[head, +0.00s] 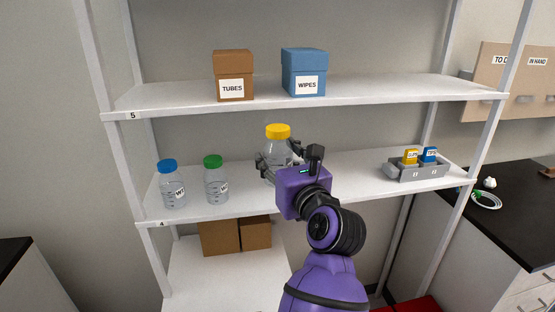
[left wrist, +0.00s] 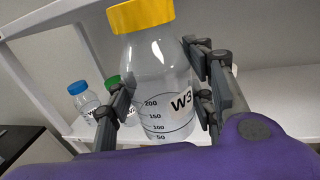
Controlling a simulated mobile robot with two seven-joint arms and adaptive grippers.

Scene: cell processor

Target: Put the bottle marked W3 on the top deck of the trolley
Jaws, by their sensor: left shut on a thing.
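The bottle marked W3 (left wrist: 160,75) is clear with a yellow cap, and its label faces the left wrist camera. In the head view the W3 bottle (head: 277,147) is upright at the shelf marked 4, partly hidden by my gripper. My left gripper (head: 279,163) is shut on this bottle, with a finger on each side of its body; the fingers also show in the left wrist view (left wrist: 162,98). I cannot tell whether the bottle's base touches the shelf. The trolley is not recognisable in these views. My right gripper is not in view.
On shelf 4 (head: 330,198) stand a blue-capped bottle (head: 172,187), a green-capped bottle (head: 216,183) and a grey rack (head: 417,172) with yellow and blue items. Shelf 5 (head: 180,107) above holds a TUBES box (head: 233,76) and a WIPES box (head: 304,73). A dark counter (head: 515,215) is at right.

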